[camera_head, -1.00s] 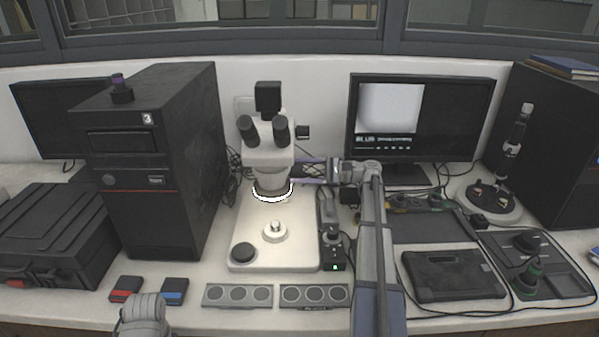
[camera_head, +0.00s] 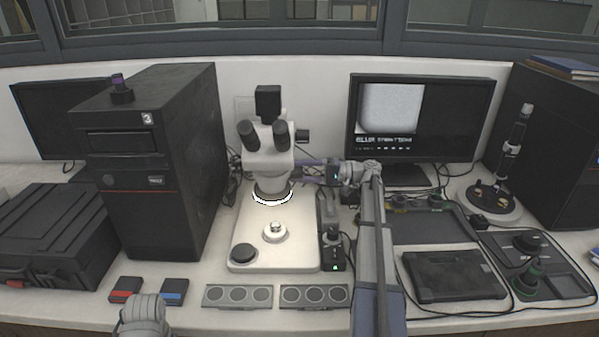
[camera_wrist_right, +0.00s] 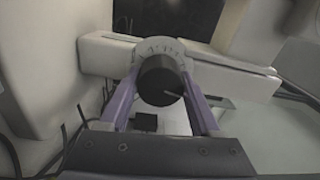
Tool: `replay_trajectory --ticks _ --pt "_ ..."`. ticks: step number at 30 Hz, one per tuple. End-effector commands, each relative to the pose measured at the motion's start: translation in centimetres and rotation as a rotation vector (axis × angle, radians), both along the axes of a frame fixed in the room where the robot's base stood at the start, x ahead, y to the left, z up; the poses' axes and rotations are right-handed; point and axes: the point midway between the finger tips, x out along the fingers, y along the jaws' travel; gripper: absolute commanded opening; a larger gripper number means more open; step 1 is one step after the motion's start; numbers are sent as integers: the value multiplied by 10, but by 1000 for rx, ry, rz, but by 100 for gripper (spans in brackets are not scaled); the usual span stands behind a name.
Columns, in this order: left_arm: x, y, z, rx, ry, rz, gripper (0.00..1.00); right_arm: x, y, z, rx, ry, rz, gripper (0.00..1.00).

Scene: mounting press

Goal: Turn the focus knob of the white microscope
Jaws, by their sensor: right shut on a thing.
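The white microscope (camera_head: 268,160) stands on its white base (camera_head: 300,255), with black eyepieces and a lit ring under its head. In the head view my right gripper (camera_head: 308,172) reaches the microscope's right side, and the knob is hard to make out there. Only a grey part of my left arm shows at the bottom left; its gripper is out of view.
The monitor (camera_head: 420,118) behind shows a pale picture. A black computer tower (camera_head: 150,165) stands left of the microscope. Grey panels with round dials (camera_head: 238,295) lie in front. A black tablet-like case (camera_head: 453,274) and cables lie to the right.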

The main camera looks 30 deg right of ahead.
Motion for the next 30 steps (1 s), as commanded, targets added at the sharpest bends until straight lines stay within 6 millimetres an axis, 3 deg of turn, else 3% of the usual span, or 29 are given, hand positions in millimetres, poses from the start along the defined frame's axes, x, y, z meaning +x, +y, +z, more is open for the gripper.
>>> replay_trajectory --ticks 18,30 --pt "0 0 2 0 0 0 65 0 0 0 -294 -476 3 8" --pt "0 0 3 0 0 0 65 -1 0 0 -406 -660 4 8"
